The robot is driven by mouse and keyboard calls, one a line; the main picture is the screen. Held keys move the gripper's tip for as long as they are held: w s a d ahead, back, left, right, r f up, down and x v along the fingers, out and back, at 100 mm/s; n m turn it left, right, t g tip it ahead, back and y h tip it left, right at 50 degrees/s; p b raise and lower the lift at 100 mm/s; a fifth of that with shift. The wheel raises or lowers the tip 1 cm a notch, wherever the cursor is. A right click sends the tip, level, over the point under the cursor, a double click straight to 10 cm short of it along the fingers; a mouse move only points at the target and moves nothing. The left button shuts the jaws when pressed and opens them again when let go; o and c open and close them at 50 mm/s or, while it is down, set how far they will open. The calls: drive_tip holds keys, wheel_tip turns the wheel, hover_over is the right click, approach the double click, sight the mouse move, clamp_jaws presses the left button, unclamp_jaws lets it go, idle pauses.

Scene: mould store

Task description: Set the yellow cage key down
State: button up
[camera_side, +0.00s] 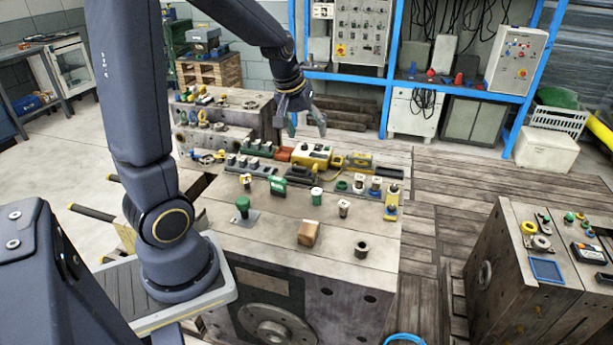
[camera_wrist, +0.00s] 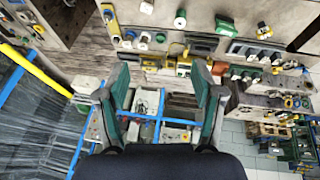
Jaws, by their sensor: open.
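My gripper (camera_side: 306,122) is raised above the back of the mould-block bench, with its fingers spread and nothing between them. In the wrist view my gripper (camera_wrist: 163,85) also shows its two green-grey fingers wide apart. A small yellow piece with a blue base (camera_side: 391,203) stands at the bench's right edge, apart from my gripper; it may be the yellow cage key, but it is too small to be sure. A yellow piece also shows at the upper left of the wrist view (camera_wrist: 111,22).
The bench top (camera_side: 275,225) carries a green knob (camera_side: 242,206), a wooden block (camera_side: 309,233) and a dark ring (camera_side: 361,249). A yellow box (camera_side: 311,156) and several small fittings line its back. The front right is mostly clear. A second block (camera_side: 515,265) stands right.

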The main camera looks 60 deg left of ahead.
drive_tip(key=s+d+r+m, duration=0.2)
drive_tip(key=s+d+m, duration=0.1)
drive_tip(key=d, duration=0.3)
drive_tip(key=s+d+r+m+t+h, duration=0.1)
drive_tip(key=s+d+r+m, duration=0.1)
drive_tip(key=s+d, duration=0.3)
drive_tip(key=s+d+r+m, duration=0.2)
drive_tip(key=s+d+m, duration=0.2)
drive_tip(key=s+d, duration=0.1)
drive_tip(key=shift+s+d+r+m+h, duration=0.3)
drive_tip(key=shift+s+d, duration=0.1)
drive_tip(key=shift+d, duration=0.45)
